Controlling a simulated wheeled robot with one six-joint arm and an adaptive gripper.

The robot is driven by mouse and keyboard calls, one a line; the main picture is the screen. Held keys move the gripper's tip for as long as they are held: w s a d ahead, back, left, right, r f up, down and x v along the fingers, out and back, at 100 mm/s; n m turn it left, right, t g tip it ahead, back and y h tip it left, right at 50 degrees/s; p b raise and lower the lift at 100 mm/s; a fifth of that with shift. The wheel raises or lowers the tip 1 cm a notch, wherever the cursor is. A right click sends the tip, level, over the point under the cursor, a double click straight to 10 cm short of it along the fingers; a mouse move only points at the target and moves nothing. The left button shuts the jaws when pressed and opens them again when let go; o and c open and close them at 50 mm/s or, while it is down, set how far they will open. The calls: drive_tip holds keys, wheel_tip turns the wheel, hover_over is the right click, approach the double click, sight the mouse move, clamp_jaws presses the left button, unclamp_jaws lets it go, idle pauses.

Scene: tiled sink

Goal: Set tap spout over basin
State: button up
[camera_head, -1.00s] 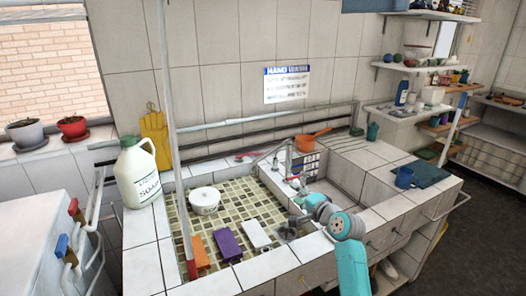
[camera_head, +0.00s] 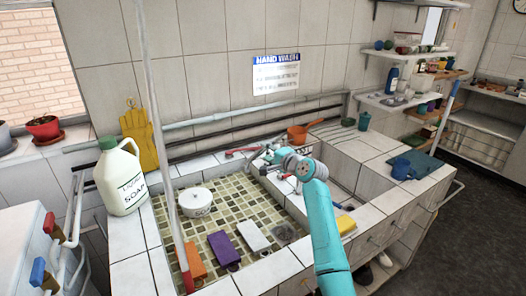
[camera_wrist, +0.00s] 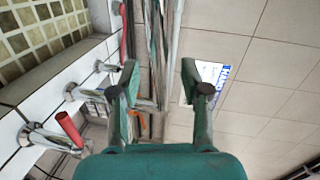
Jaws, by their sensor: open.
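In the head view my gripper (camera_head: 268,153) is above the ledge between the tiled left basin (camera_head: 215,210) and the white right basin (camera_head: 341,192). It hides most of the tap and its spout there. In the wrist view my gripper (camera_wrist: 160,76) is open, with its two fingers apart. Chrome tap fittings (camera_wrist: 72,92) stand on the white ledge left of the fingers, one with a red handle (camera_wrist: 70,128). Shiny upright bars show between and beyond the fingers; I cannot tell which part is the spout. No hold on it is visible.
A soap jug (camera_head: 121,178) stands left of the basin. A white tub (camera_head: 196,202), an orange block (camera_head: 191,262), a purple block (camera_head: 223,247) and a white block (camera_head: 253,236) are in the tiled basin. An orange pan (camera_head: 298,133) is behind. A pale pole rises at left.

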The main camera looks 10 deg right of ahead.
sight(265, 151)
drive_tip(key=shift+x, duration=1.55)
drive_tip(key=shift+s, duration=0.1)
clamp_jaws()
